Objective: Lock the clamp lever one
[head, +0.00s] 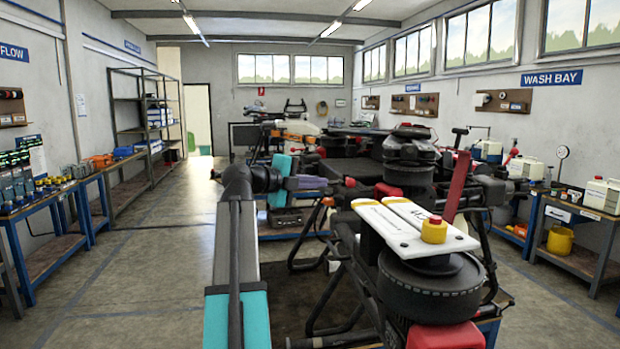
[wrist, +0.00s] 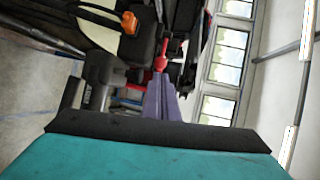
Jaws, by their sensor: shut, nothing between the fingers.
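A lever with a red ball knob (wrist: 160,62) shows in the wrist view, just beyond my fingertips. I take it for clamp lever one, though no label is readable. In the head view a small red knob (head: 350,182) lies just right of my fingers on the drone's dark frame. My gripper (head: 322,183) has purple-grey fingers, is shut and empty, and points right. In the wrist view its fingers (wrist: 160,82) appear together, with tips close to the knob. I cannot tell whether they touch it. The spray drone (head: 350,170) stands on a dark frame, with arms and joints partly hidden.
Workbenches line the left wall (head: 60,205) and right wall (head: 580,262). The left floor aisle (head: 130,260) is clear.

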